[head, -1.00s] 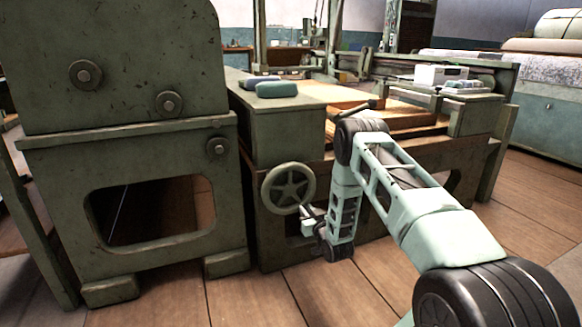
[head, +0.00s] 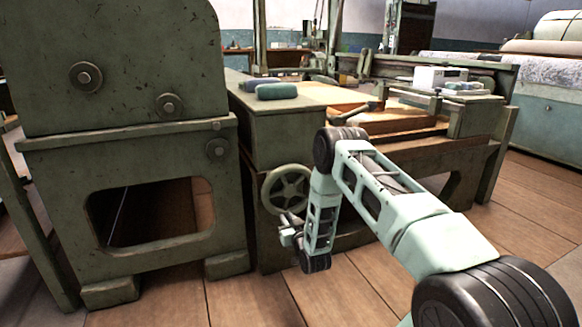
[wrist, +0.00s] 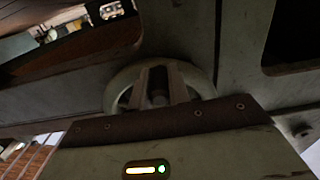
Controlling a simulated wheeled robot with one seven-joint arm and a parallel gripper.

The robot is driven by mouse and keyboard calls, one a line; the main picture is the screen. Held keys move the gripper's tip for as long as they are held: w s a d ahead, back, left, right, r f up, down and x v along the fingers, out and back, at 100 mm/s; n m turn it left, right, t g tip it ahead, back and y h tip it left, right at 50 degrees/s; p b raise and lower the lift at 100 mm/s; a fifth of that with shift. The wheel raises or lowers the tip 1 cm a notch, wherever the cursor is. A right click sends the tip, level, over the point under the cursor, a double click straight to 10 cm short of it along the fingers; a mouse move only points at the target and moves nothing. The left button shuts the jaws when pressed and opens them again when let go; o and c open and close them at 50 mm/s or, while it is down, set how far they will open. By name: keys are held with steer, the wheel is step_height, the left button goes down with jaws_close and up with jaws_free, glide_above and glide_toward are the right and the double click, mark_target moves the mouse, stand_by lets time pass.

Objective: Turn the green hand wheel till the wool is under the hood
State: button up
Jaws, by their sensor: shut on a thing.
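The green hand wheel (head: 287,189) is on the side of the green bench frame, its rim and spokes facing me. My gripper (head: 289,222) is at the lower edge of the wheel. In the wrist view the wheel's pale rim (wrist: 119,84) shows behind my two fingers (wrist: 160,72), which are shut on the wheel; the exact point of contact is hard to see. A teal bundle (head: 276,91) lies on the bench top with a darker one behind it. I cannot tell whether either is the wool. I cannot make out the hood for certain.
A large green machine housing (head: 120,70) with an open lower window stands close to the wheel's left. The wooden bed (head: 395,122) runs back to the right behind my arm. A white box (head: 440,75) stands at the back. Plank floor (head: 345,285) is free in front.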

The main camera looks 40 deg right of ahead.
mark_target(265, 199)
steer(key=shift+a+f, duration=0.1)
steer(key=shift+w+a+r+p, duration=0.15)
steer(key=shift+a+r+p, duration=0.1)
steer(key=shift+a, duration=0.3)
steer(key=shift+w+a+r+p, duration=0.1)
steer(key=shift+a+r+p, duration=0.2)
steer(key=shift+a, duration=0.25)
steer(key=shift+w+a+r+p, duration=0.15)
steer(key=shift+a+r+p, duration=0.1)
steer(key=shift+a, duration=0.3)
steer(key=shift+w+a+r+p, duration=0.2)
steer(key=shift+a+r+p, duration=0.4)
steer(key=shift+r, duration=0.15)
steer(key=shift+w+a+r+p, duration=0.15)
steer(key=shift+a+r+p, duration=0.45)
steer(key=shift+r, duration=0.1)
steer(key=shift+w+a+r+p, duration=0.1)
steer(key=shift+a+r+p, duration=0.15)
steer(key=shift+r+p, duration=0.6)
steer(key=shift+w+a+r+p, duration=0.1)
steer(key=shift+a+r+p, duration=0.15)
steer(key=shift+r+p, duration=0.55)
steer(key=shift+r, duration=0.15)
